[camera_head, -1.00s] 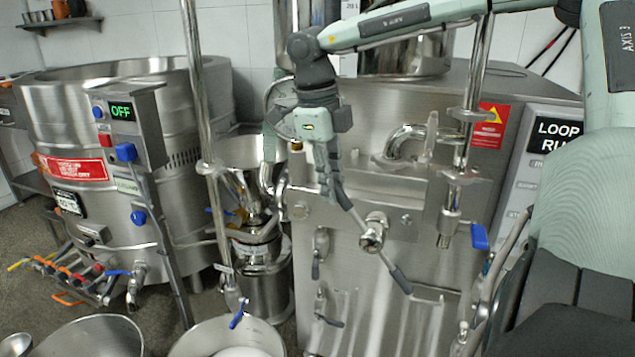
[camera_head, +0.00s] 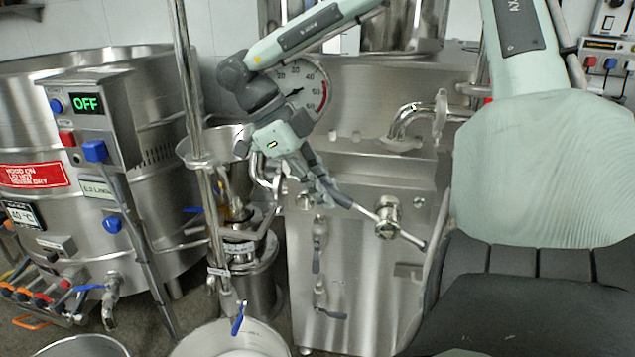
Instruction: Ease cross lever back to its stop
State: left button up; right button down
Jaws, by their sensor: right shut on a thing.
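The cross lever (camera_head: 405,234) is a thin metal bar with dark grips, running through a round steel hub (camera_head: 388,217) on the front of the steel machine cabinet (camera_head: 360,275). It tilts, upper left to lower right. My right gripper (camera_head: 328,192) is shut on the lever's upper left end, and its fingers hide part of that grip. My right arm reaches over the cabinet from the right. Whether the lever touches a stop cannot be seen. My left gripper is not in view.
A round dial gauge (camera_head: 310,84) sits behind my right wrist. A bent steel pipe (camera_head: 405,118) stands above the hub. A vertical steel pipe (camera_head: 193,110) and a funnel-topped mill (camera_head: 245,270) stand left. A kettle with an OFF panel (camera_head: 86,103) is further left.

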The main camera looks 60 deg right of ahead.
jog(key=shift+f, duration=0.1)
dwell(0.3)
jog(key=c, duration=1.4)
grip_release()
jog(key=shift+w, duration=0.1)
jog(key=shift+c, duration=0.2)
jog(key=v, duration=1.2)
